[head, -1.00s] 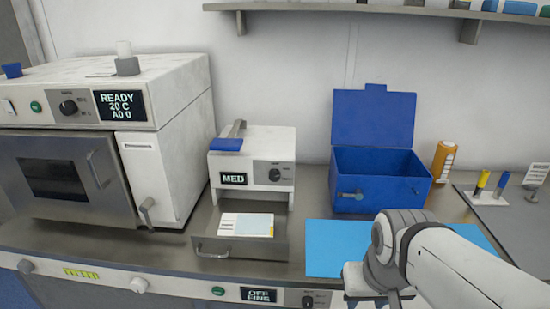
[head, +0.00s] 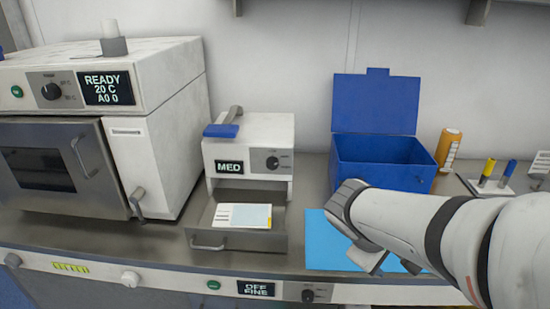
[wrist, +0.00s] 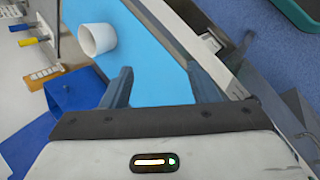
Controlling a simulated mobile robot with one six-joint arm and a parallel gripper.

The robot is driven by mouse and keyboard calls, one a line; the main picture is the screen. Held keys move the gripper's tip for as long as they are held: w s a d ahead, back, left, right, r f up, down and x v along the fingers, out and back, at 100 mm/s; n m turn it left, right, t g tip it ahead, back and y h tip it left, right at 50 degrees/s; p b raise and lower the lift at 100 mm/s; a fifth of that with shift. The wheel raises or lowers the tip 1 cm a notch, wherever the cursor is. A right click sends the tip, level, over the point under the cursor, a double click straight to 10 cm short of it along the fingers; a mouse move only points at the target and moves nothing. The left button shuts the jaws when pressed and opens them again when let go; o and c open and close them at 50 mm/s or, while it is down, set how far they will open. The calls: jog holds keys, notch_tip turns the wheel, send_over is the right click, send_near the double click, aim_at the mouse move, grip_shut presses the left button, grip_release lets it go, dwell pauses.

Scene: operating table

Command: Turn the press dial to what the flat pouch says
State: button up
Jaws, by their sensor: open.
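The press (head: 250,140) is a small white machine with a blue-ended lever on top. Its display (head: 229,167) reads MED, and its black dial (head: 272,163) is on the front, right of the display. The flat pouch (head: 242,215), white and pale blue, lies in the pulled-out tray (head: 262,242) below; its print is too small to read. My gripper (wrist: 160,82) is open and empty above the blue mat. In the head view it is right of the press and apart from it, partly hidden by my arm.
A blue open-lidded box (head: 375,160) and an orange bottle (head: 447,150) stand right of the press. A large oven-like machine (head: 155,160) stands left. A white cup (wrist: 97,39) is on the blue mat (head: 325,245). A lower display (head: 256,288) reads OFF FINE.

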jog(key=w+a+n+t+h+b, duration=0.2)
jog(key=w+n+t, duration=0.1)
jog(key=w+n, duration=0.3)
jog(key=n+t+y+b, duration=0.3)
jog(key=n+t+y, duration=0.3)
jog(key=n+t, duration=0.8)
send_near(271, 166)
notch_tip(271, 166, up, 2)
jog(key=n+g, duration=0.2)
jog(key=w, duration=0.5)
jog(key=w+d, duration=0.1)
jog(key=w, duration=0.1)
jog(key=shift+w+p, duration=0.3)
jog(key=shift+w, duration=0.05)
jog(key=shift+c, duration=0.2)
jog(key=c, duration=0.9)
